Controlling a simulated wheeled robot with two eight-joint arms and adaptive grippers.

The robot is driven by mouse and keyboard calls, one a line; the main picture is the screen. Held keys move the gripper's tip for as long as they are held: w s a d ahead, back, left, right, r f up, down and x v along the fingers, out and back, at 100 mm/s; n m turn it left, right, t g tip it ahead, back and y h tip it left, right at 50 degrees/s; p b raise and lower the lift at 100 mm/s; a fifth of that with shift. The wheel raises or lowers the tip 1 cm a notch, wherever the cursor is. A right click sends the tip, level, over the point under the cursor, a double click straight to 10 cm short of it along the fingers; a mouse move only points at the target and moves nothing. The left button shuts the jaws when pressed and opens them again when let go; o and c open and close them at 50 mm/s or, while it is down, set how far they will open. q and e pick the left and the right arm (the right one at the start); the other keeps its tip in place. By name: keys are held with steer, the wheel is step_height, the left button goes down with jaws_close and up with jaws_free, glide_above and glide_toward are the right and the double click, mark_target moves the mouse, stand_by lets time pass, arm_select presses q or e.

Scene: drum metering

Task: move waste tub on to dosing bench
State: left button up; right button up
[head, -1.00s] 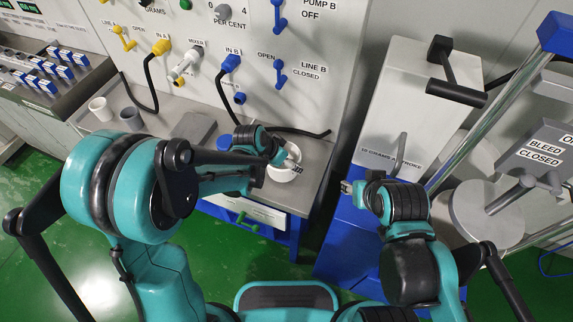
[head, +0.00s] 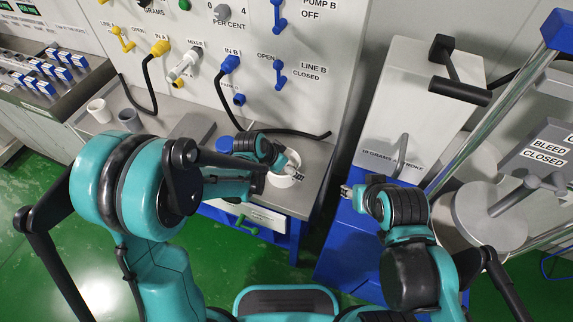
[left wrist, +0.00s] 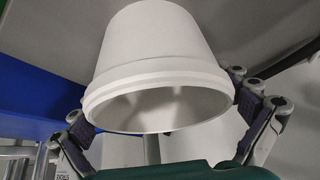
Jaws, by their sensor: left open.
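The white waste tub (head: 281,182) is at the front right part of the grey dosing bench (head: 315,158), partly hidden by my left gripper. In the left wrist view the tub (left wrist: 165,50) fills the middle, its wide rim and hollow inside toward the camera. My left gripper (head: 294,171) is open at the tub. Its fingers show on either side of the tub in the left wrist view (left wrist: 170,120), with a gap at the left finger. My right gripper (head: 347,191) is right of the bench, away from the tub; its jaws are too small to read.
A blue-lidded or blue round item (head: 224,145) is left of my left gripper. A black hose (head: 290,132) lies along the back. A white pump housing (head: 408,110) stands right, beside my right arm.

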arm_select(q)
steer(key=p+v, duration=0.5)
steer(key=v, duration=0.7)
steer(key=s+a+r+n+t+y, duration=0.3)
steer(key=s+a+r+n, duration=0.6)
steer(key=s+a, duration=0.4)
steer(key=shift+a+y, duration=0.6)
steer(key=shift+a, duration=0.05)
steer(key=shift+s+a+b, duration=0.1)
steer(key=shift+s+b, duration=0.1)
steer(key=shift+b, duration=0.1)
